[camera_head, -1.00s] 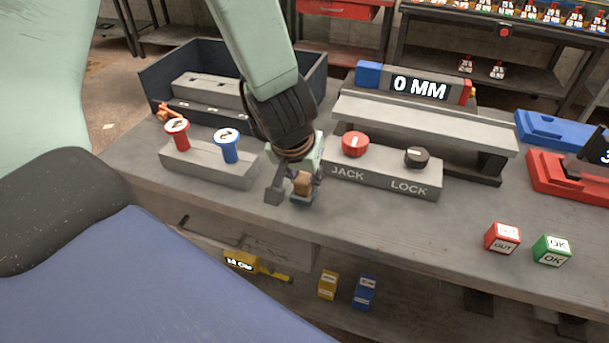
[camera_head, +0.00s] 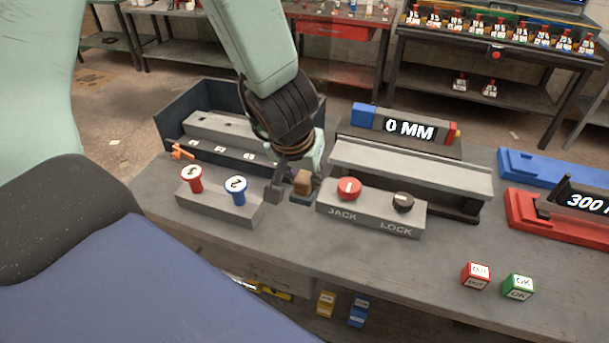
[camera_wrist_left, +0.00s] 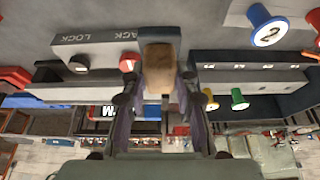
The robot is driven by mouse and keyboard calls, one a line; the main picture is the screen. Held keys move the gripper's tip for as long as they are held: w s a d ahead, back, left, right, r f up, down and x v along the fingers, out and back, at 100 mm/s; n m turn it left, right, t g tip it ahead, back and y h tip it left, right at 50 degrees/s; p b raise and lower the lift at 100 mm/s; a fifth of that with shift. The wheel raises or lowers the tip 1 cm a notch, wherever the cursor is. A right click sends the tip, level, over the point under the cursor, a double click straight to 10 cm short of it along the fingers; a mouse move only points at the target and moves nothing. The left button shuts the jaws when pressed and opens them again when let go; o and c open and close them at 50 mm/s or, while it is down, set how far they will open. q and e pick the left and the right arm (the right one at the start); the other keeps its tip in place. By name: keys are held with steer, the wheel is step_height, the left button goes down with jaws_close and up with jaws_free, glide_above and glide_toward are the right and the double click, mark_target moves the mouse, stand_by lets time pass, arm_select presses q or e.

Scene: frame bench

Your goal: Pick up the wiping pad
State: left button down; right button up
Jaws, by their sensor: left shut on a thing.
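The wiping pad (camera_head: 303,182) is a small tan-brown block with a blue-grey base. My left gripper (camera_head: 294,187) is shut on it, with a finger on each side. The pad is between the numbered peg block and the JACK/LOCK block in the head view. I cannot tell whether its base touches the bench. In the left wrist view the pad (camera_wrist_left: 158,66) shows between the two fingertips (camera_wrist_left: 158,84). My right gripper is in neither view.
The peg block (camera_head: 215,206) with red and blue pegs stands left of the pad. The JACK/LOCK block (camera_head: 371,214) stands close right. A dark open bin (camera_head: 190,105) is behind. Red (camera_head: 475,276) and green (camera_head: 518,287) cubes lie front right. The bench's front middle is clear.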

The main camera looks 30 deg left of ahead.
mark_target(304, 175)
arm_select(q)
step_height(304, 175, up, 13)
steer(key=p, duration=1)
steer(key=c, duration=1.5)
jaws_free()
steer(key=shift+c, duration=0.2)
steer(key=c, duration=0.5)
steer(key=shift+f, duration=0.1)
